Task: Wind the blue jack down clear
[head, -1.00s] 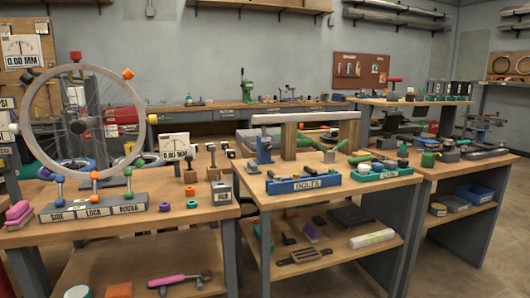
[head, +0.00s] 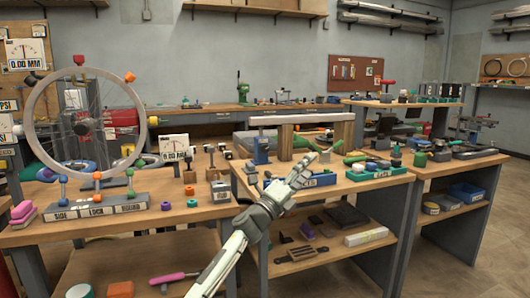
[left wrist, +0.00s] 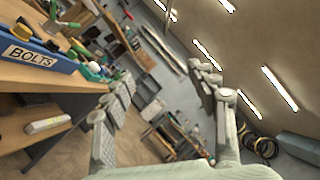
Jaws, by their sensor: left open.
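The blue jack (head: 261,151) stands upright on the middle bench, under the left end of a long grey tube (head: 295,119). Whether its top touches the tube is too small to tell. Wooden blocks (head: 286,142) stand under the tube to the right of the jack. My left gripper (head: 305,168) is in front of the bench, to the right of and below the jack, apart from it. Its fingers are open and empty, as the left wrist view (left wrist: 165,105) also shows. The jack cannot be made out in the left wrist view. My right gripper is not in view.
The blue BOLTS tray (head: 325,180) is partly hidden behind my left gripper; it also shows in the left wrist view (left wrist: 38,55). A green tray (head: 380,172) with small parts stands to its right. A wheel (head: 34,122) stands on the left bench.

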